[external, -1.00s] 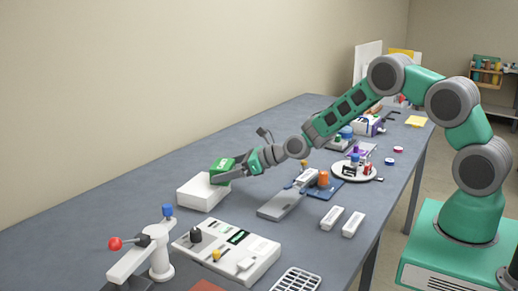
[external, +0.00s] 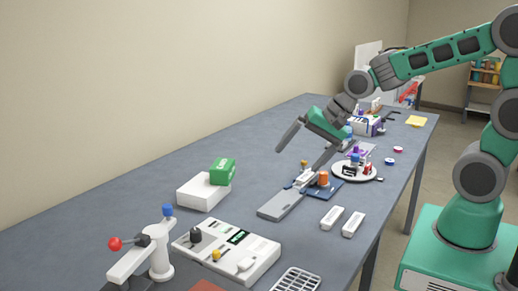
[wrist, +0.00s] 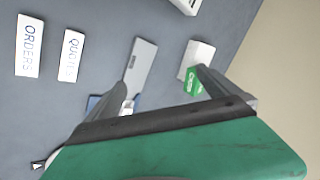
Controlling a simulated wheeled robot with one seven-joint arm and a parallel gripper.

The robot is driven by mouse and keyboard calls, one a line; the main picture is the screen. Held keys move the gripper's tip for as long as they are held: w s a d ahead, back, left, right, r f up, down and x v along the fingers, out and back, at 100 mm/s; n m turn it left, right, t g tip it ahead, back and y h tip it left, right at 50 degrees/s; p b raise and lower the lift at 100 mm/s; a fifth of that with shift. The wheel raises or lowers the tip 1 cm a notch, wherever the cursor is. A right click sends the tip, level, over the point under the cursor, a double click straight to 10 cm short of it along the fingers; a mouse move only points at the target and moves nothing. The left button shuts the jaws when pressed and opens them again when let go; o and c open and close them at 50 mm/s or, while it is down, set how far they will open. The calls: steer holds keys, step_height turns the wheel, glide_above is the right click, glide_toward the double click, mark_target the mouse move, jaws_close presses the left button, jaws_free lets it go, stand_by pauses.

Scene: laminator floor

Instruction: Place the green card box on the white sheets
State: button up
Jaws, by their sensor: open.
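The green card box (external: 222,171) rests on top of the white sheets (external: 203,191), a white block-shaped stack on the table. The box sits toward the stack's right and far end. In the wrist view the green box (wrist: 191,82) is partly hidden behind a finger, beside the bare part of the white stack (wrist: 200,52). My gripper (external: 304,155) is open and empty, raised above the table to the right of the box and apart from it. Its spread fingers also show in the wrist view (wrist: 165,82).
A grey flat tool (external: 283,204) lies below my gripper. A white plate (external: 344,174) with small items stands to the right. Two white labelled blocks (external: 332,217) lie near the front edge. A control panel (external: 250,262) and a red-knobbed lever (external: 115,244) stand at the near end.

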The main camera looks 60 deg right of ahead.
steer(key=s+d+r+n+g+h, duration=0.1)
steer(key=s+n, duration=0.4)
steer(key=s, duration=0.2)
steer(key=s+d+n+g+h, duration=0.1)
steer(key=s+n, duration=0.4)
steer(key=s, duration=0.3)
steer(key=shift+s+r+g, duration=0.3)
steer(key=shift+r, duration=0.1)
